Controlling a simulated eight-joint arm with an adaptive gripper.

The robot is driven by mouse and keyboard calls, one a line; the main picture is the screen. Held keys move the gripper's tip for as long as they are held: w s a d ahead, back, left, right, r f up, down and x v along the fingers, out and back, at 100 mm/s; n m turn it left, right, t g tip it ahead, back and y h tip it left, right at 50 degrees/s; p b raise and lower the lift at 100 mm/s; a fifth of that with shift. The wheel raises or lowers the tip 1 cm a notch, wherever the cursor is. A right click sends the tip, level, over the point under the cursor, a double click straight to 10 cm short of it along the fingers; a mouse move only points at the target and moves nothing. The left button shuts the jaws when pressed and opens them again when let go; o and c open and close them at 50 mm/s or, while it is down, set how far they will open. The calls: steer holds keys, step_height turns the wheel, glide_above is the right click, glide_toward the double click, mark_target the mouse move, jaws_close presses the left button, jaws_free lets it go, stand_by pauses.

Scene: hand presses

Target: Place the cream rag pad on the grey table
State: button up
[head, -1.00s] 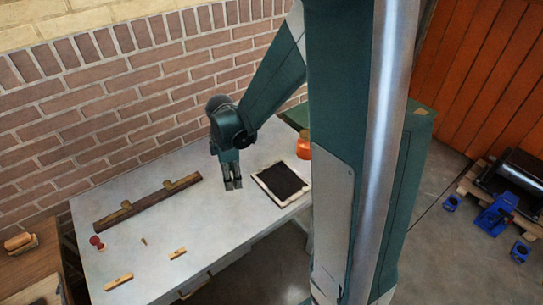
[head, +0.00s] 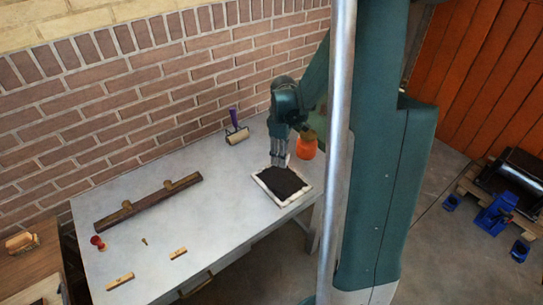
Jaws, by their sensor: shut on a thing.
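The grey table (head: 215,215) runs along the brick wall. My gripper (head: 281,164) points down at the back edge of a black-topped slab with a cream rim (head: 262,185), which lies flat on the table's right part. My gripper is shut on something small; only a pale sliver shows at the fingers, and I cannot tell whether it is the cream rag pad. I cannot tell whether the fingers touch the slab. No other cream pad stands out clearly on the table.
An orange jar (head: 306,147) stands just right of my gripper. A purple-handled roller (head: 236,131) is at the back. A dark wooden bar (head: 150,203), a red-knobbed stamp (head: 97,242) and small wooden blocks (head: 120,282) lie left. The table's middle is clear.

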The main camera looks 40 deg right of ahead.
steer(key=s+d+m, duration=0.3)
steer(key=s+d, duration=0.1)
steer(key=d, duration=0.5)
steer(key=s+d+m, duration=0.3)
steer(key=s+d, duration=0.2)
steer(key=d, duration=0.5)
steer(key=shift+f, duration=0.2)
glide_above(326, 171)
steer(key=shift+d+f, duration=0.15)
steer(key=shift+f, duration=2.65)
steer(key=shift+f, duration=2.05)
steer(key=shift+f+b, duration=0.2)
steer(key=shift+b, duration=0.2)
steer(key=o, duration=0.9)
steer(key=shift+r, duration=0.25)
steer(key=shift+r+p, duration=0.7)
steer(key=shift+r, duration=5.25)
